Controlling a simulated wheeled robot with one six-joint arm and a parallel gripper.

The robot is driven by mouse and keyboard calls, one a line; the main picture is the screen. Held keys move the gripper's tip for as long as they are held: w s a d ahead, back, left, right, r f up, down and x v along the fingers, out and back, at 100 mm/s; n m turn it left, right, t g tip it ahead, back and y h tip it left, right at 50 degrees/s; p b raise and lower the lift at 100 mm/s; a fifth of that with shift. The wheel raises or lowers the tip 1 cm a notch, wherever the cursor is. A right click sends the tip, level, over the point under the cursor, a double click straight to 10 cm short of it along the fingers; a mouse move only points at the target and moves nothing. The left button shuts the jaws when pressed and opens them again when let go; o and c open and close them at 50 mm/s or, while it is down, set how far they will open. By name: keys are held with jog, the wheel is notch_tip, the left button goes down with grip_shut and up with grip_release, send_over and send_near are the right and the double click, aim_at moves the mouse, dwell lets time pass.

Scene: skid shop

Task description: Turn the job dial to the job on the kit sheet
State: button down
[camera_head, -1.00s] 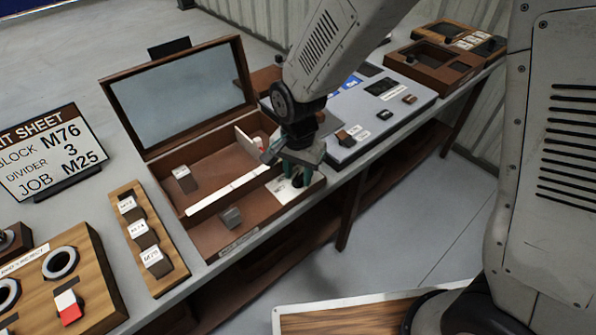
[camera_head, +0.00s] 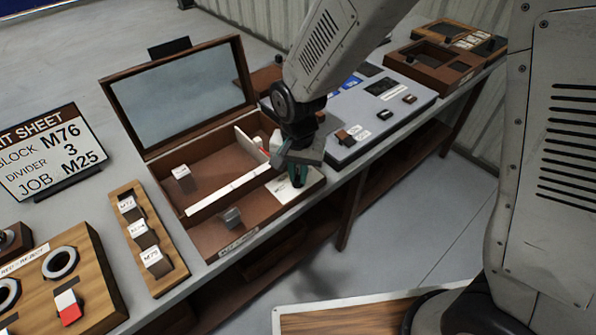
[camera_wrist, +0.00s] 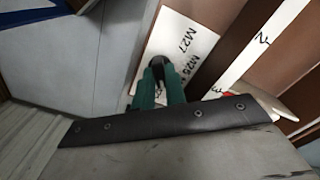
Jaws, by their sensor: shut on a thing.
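The kit sheet (camera_head: 52,155) at the left reads block M76, divider 3, job M25. The job dial is a dark knob (camera_wrist: 161,62) on a white plate (camera_wrist: 190,35) in the wrist view, with M27 and what looks like M26 legible beside it. In the head view the plate (camera_head: 283,190) lies at the front right of the open brown box, and my gripper covers most of the knob. My gripper (camera_head: 299,184) points down there, its green fingers shut on the dial. The pointer's exact direction is hidden.
The brown box (camera_head: 215,243) has its lid raised, with a block (camera_head: 184,179) and a white strip inside. A wooden rack (camera_head: 165,283) of labelled blocks stands left. A grey panel (camera_head: 345,150) with switches lies close on the right.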

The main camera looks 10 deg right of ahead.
aim_at(298, 176)
jog(key=n, duration=1.1)
jog(key=shift+n, duration=1.9)
jog(key=c, duration=1.4)
grip_release()
jog(key=shift+c, duration=0.2)
jog(key=shift+r, duration=3.95)
